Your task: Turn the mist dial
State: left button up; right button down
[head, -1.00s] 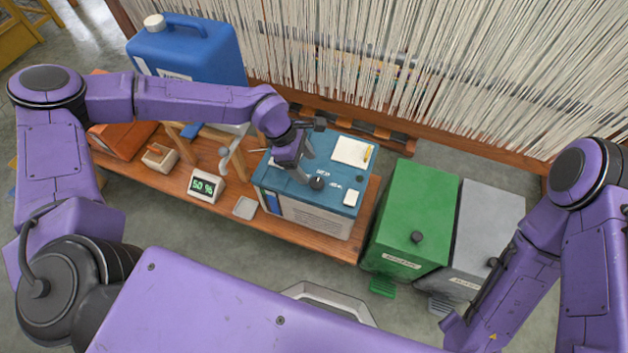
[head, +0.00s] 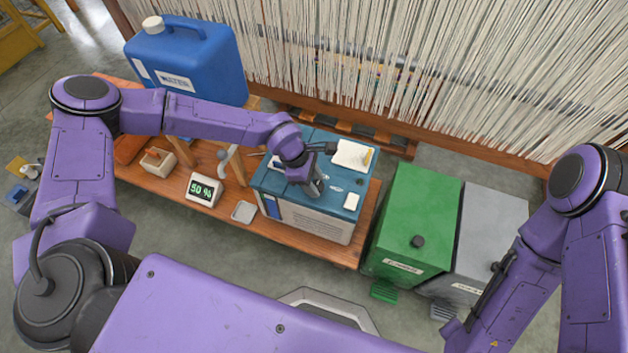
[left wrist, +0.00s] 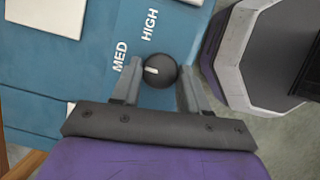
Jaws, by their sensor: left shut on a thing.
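The blue humidifier box (head: 270,183) stands on the low wooden bench, with labels and a white card on its top. My left gripper (head: 318,190) is over that top and hides the dial in the head view. In the left wrist view, the round black mist dial (left wrist: 160,72) sits between the two fingers of my left gripper (left wrist: 158,90), which is shut on it. The dial's white mark points left in that view, roughly toward the MED side. The words MED and HIGH are printed beside it. My right gripper is out of view; only its arm shows.
A display reading 50 % (head: 203,189) and a small grey tray (head: 243,211) stand left of the box. A blue jug (head: 190,60) is behind. A green bin (head: 410,220) and a grey bin (head: 490,225) stand right. Hanging yarn (head: 430,70) fills the back.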

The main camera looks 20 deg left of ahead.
pick_arm(q)
jog(key=shift+r+n+t+p, duration=0.1)
jog(key=shift+n+t+p, duration=0.25)
jog(key=shift+n, duration=0.55)
jog(key=n+t, duration=0.1)
jog(key=n, duration=0.1)
jog(key=shift+s+d+n, duration=0.1)
jog(key=shift+s+n, duration=0.05)
jog(key=shift+n, duration=0.15)
jog(key=n+b, duration=0.1)
jog(key=n, duration=0.1)
jog(key=n+t+y+b, duration=0.1)
jog(key=n, duration=0.1)
jog(key=shift+s+d+f+t, duration=0.1)
jog(key=shift+f+t, duration=0.1)
jog(key=shift+t, duration=0.05)
jog(key=shift+s+d+r+n+t+y+b, duration=0.1)
jog(key=shift+n+t+y+b, duration=0.4)
jog(key=shift+n, duration=1.2)
jog(key=shift+y, duration=0.3)
jog(key=o, duration=1)
jog(key=shift+g, duration=0.3)
jog(key=shift+o, duration=0.2)
